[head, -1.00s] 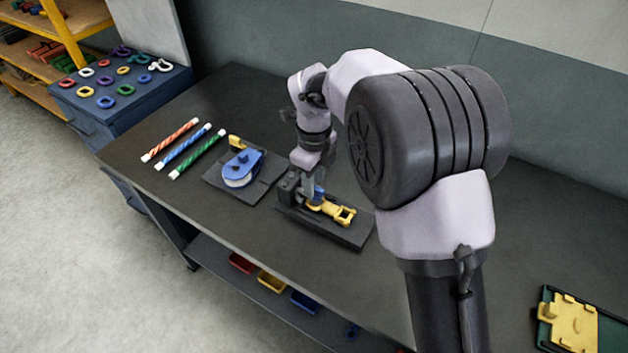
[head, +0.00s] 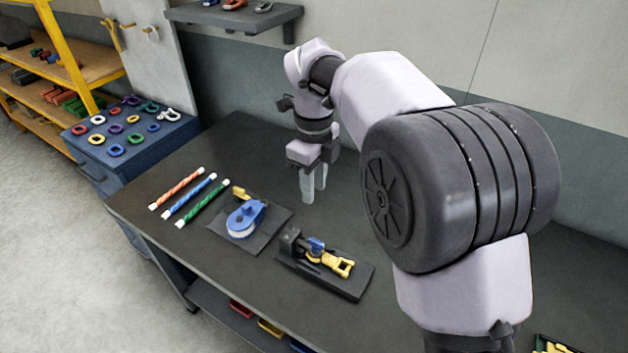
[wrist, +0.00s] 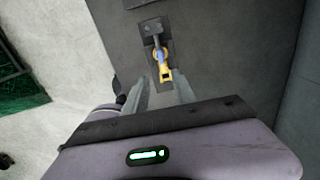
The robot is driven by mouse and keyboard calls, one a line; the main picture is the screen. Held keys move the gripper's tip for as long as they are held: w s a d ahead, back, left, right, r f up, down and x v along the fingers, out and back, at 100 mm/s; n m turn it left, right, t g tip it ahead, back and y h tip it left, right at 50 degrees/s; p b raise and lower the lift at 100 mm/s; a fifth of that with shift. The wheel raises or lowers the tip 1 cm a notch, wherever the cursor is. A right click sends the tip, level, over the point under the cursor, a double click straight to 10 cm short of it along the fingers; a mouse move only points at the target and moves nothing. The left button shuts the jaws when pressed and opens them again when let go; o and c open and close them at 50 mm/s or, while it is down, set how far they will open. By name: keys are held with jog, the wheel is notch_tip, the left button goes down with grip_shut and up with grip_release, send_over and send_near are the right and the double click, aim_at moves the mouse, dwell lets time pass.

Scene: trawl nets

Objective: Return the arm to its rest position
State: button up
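My gripper (head: 314,188) hangs above the dark workbench (head: 240,146), fingers pointing down. Its two pale fingers stand apart with nothing between them. In front of it on the bench lies a black fixture plate (head: 336,283) holding a yellow shackle-like fitting (head: 338,265) with a blue part (head: 315,246) at its left end. In the wrist view the yellow fitting (wrist: 164,72) shows beyond the fingertips, clear of them.
A blue pulley block (head: 245,217) sits on another plate to the left. Orange, blue and green rods (head: 188,199) lie farther left. A blue cabinet (head: 125,150) bears coloured rings. A wall shelf (head: 235,17) hangs behind; the bench behind the plates is clear.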

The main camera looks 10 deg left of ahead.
jog(key=s+d+r+n+t+y+b, duration=0.1)
jog(key=s+d+r+n+t+b, duration=0.1)
jog(key=s+d+n, duration=0.45)
jog(key=s+d+r+n+t+y+b, duration=0.1)
jog(key=s+d+r+n+b, duration=0.2)
jog(key=s+d, duration=0.5)
jog(key=s+d+f+n+t+b, duration=0.2)
jog(key=s+d+f+n, duration=0.4)
jog(key=s+f+n, duration=0.1)
jog(key=shift+s+n+t, duration=0.4)
jog(key=shift+s+n, duration=0.15)
jog(key=shift+s, duration=0.55)
